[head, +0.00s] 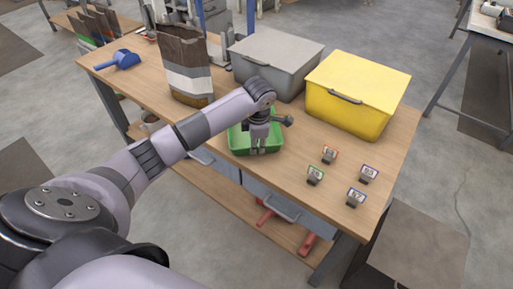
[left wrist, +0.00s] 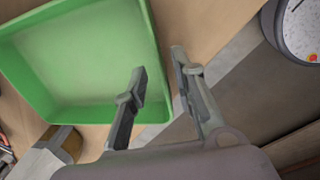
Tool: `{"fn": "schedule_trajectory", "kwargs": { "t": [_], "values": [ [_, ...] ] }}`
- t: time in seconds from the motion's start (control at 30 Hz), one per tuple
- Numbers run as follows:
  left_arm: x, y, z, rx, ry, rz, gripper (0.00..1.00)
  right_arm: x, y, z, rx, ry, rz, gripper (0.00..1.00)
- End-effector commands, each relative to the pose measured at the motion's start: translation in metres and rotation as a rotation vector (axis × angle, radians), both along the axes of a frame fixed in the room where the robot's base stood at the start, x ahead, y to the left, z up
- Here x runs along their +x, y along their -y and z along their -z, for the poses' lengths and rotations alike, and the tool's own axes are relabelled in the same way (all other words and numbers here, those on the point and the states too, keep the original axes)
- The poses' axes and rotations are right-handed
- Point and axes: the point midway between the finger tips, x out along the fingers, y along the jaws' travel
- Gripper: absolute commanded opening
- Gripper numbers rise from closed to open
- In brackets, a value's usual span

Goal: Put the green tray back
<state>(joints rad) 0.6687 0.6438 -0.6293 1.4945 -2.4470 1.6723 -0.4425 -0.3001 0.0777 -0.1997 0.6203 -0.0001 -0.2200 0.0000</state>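The green tray (head: 238,143) lies on the wooden table near its front edge and looks empty in the left wrist view (left wrist: 70,60). My left gripper (head: 258,150) points down at the tray's near side and hides part of it. In the left wrist view, the left gripper (left wrist: 160,66) is open. One finger shows over the tray's inside and the other just outside its wall, with the wall between them. I cannot tell whether either finger touches the tray. My right gripper is not in view.
A yellow lidded bin (head: 357,90) and a grey lidded bin (head: 275,62) stand behind the tray. A brown and white bag (head: 185,72) and a blue scoop (head: 122,59) are left. Several small number tags (head: 315,176) stand right. A round dial (left wrist: 302,28) shows below.

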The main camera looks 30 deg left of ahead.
Motion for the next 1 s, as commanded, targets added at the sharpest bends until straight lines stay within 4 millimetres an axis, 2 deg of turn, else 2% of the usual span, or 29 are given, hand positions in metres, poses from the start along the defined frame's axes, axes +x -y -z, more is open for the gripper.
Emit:
{"fn": "schedule_trajectory", "kwargs": {
  "t": [0.2, 0.43, 0.6, 0.87, 0.97, 1.0],
  "values": [
    [-0.005, 0.005, -0.048, 0.002, 0.006, 0.002, 0.25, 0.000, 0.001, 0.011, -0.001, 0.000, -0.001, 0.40],
    [-0.010, 0.009, -0.081, 0.001, 0.003, -0.001, 0.25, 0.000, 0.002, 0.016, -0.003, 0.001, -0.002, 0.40],
    [-0.012, 0.010, -0.088, 0.000, 0.000, 0.000, 0.25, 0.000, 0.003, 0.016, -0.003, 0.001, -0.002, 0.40],
    [-0.012, 0.011, -0.088, -0.002, 0.001, 0.000, 0.25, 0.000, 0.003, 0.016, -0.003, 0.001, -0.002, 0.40],
    [-0.011, 0.026, -0.082, -0.050, 0.012, 0.023, 0.25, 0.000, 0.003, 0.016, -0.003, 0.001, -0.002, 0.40],
    [-0.012, 0.041, -0.077, -0.097, 0.023, 0.043, 0.25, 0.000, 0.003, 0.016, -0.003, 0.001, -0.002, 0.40]
  ]
}}
